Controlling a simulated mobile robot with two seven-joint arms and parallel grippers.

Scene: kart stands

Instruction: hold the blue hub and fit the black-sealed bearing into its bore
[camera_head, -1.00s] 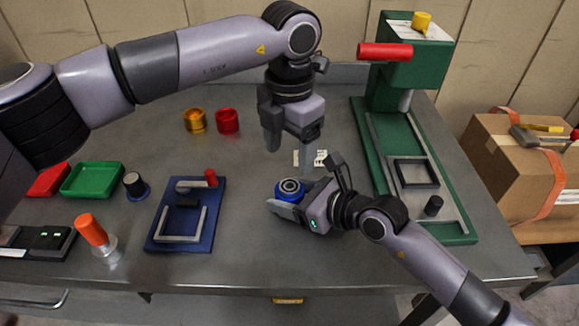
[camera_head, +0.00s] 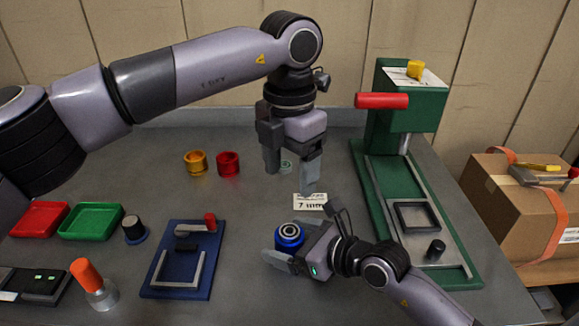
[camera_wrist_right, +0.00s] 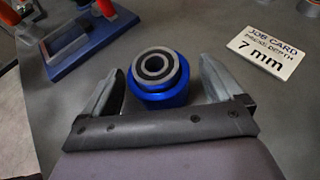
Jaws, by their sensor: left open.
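The blue hub (camera_head: 289,242) stands upright on the grey table. My right gripper (camera_wrist_right: 160,85) has its fingers on either side of it, with a gap showing at the right finger in the wrist view. A bearing with a black seal ring (camera_wrist_right: 154,66) sits at the hub's top, its grey outer ring standing above the blue rim; how deep it sits I cannot tell. My left gripper (camera_head: 291,178) is open and empty, above and behind the hub. A small ring with a greenish seal (camera_head: 286,166) lies on the table, seen between the left fingers.
A job card reading 7 mm (camera_head: 310,203) lies behind the hub. The green press (camera_head: 375,185) with a red handle stands at right. A blue fixture (camera_head: 183,262), green tray (camera_head: 91,221), red tray (camera_head: 39,219), and gold (camera_head: 196,163) and red (camera_head: 228,163) cups are at left.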

